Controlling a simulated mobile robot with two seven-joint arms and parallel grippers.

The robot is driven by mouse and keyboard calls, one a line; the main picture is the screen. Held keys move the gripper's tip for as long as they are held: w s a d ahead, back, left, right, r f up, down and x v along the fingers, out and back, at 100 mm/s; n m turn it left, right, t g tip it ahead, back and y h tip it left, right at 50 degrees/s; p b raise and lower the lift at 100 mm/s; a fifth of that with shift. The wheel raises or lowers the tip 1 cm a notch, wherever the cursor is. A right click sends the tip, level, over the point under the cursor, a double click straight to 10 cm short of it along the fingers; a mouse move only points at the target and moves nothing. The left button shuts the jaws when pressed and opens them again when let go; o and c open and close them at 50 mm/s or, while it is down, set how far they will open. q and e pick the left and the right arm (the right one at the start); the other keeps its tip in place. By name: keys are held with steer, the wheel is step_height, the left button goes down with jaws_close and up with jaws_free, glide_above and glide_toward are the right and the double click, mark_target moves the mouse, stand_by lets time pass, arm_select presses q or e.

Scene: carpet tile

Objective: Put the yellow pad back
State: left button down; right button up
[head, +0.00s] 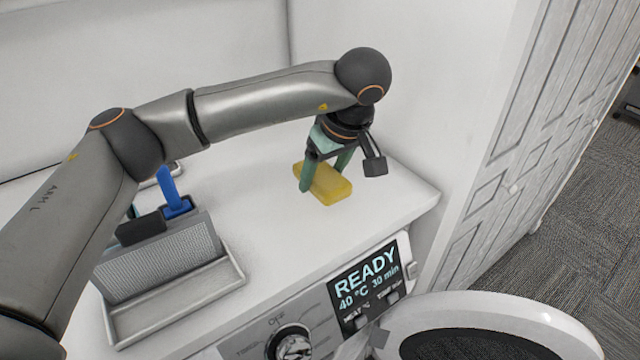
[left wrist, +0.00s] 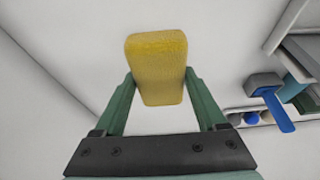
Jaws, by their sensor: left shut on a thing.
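The yellow pad (head: 329,187) is at the right part of the white washing machine top, between the fingers of my left gripper (head: 326,172). In the left wrist view the pad (left wrist: 157,66) sits between the two green fingertips (left wrist: 157,95), which press on its sides. My left gripper is shut on it. I cannot tell whether the pad touches the top or is just above it. My right gripper is not in view.
A grey caddy (head: 165,262) with a front tray stands on the left of the top, holding a blue-handled brush (head: 170,190) and a black item (head: 141,228). The round washer door (head: 490,312) hangs open at the front. The top between caddy and pad is clear.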

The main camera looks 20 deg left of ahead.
arm_select(q)
steer(key=shift+w+a+f, duration=0.25)
steer(key=shift+w+f, duration=0.2)
steer(key=shift+f, duration=0.15)
steer(key=shift+w+a+f, duration=0.2)
steer(key=shift+w+f, duration=0.2)
steer(key=shift+f, duration=0.15)
steer(key=x, duration=0.1)
steer(key=p+x, duration=0.1)
steer(key=x, duration=0.1)
steer(key=shift+s+d+f+p, duration=0.1)
steer(key=shift+d+f+p, duration=0.05)
steer(key=shift+d+p, duration=0.15)
steer(key=shift+f, duration=0.3)
steer(key=shift+f, duration=0.2)
jaws_free()
steer(key=shift+r, duration=0.1)
